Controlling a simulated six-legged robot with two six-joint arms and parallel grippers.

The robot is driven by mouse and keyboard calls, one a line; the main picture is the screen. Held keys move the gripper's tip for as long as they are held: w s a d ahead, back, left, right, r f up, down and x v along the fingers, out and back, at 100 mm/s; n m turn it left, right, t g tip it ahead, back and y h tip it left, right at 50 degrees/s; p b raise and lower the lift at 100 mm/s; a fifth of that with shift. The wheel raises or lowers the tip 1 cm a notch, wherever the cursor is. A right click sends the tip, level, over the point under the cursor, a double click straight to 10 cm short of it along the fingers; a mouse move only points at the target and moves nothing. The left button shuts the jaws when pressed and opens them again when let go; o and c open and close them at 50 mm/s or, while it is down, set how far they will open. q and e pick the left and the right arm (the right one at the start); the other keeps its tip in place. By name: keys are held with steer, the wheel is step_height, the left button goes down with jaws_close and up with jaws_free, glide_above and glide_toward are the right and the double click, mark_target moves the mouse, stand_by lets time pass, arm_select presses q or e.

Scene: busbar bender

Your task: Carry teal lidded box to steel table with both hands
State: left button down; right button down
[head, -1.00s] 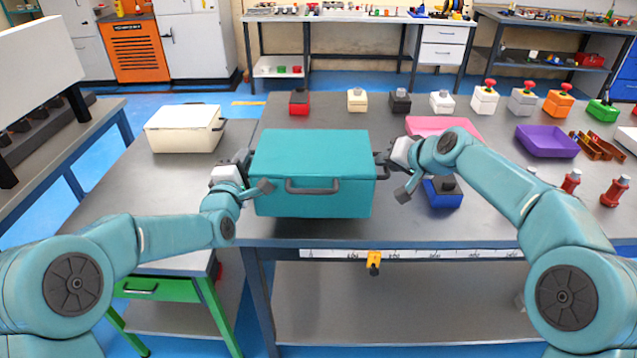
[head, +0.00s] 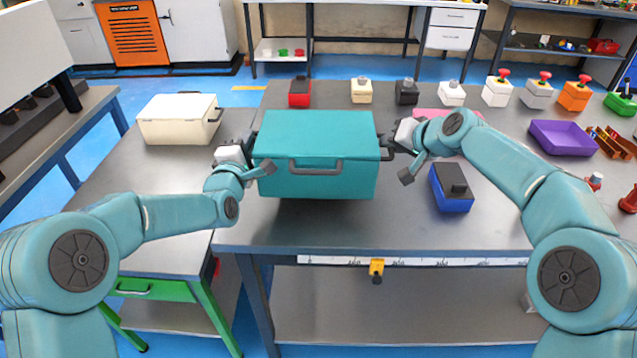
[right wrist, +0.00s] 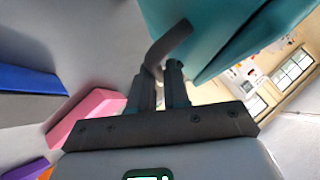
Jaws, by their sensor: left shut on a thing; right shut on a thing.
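The teal lidded box (head: 318,150) is closed and level, with a grey front handle. It is over the left part of the large grey steel-topped table (head: 400,228); whether its base clears the top is hard to tell. My left gripper (head: 248,147) is shut on the handle at the box's left side, partly hidden. My right gripper (head: 389,148) is shut on the handle at the right side. In the right wrist view the jaws (right wrist: 160,85) close around the dark handle (right wrist: 168,47), beside the teal wall (right wrist: 205,30).
A cream lidded box (head: 180,118) stands on the lower table at left. A blue box (head: 451,188) is right of the teal box, near my right gripper. Button boxes line the back, with a purple tray (head: 563,138) at right. The front of the large table is mostly clear.

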arm_select(q)
steer(key=shift+w+d+r, duration=0.1)
steer(key=shift+r, duration=0.1)
arm_select(e)
steer(key=shift+a+r, duration=0.1)
steer(key=shift+r, duration=0.05)
arm_select(q)
steer(key=shift+f, duration=0.1)
arm_select(e)
steer(key=shift+s, duration=0.1)
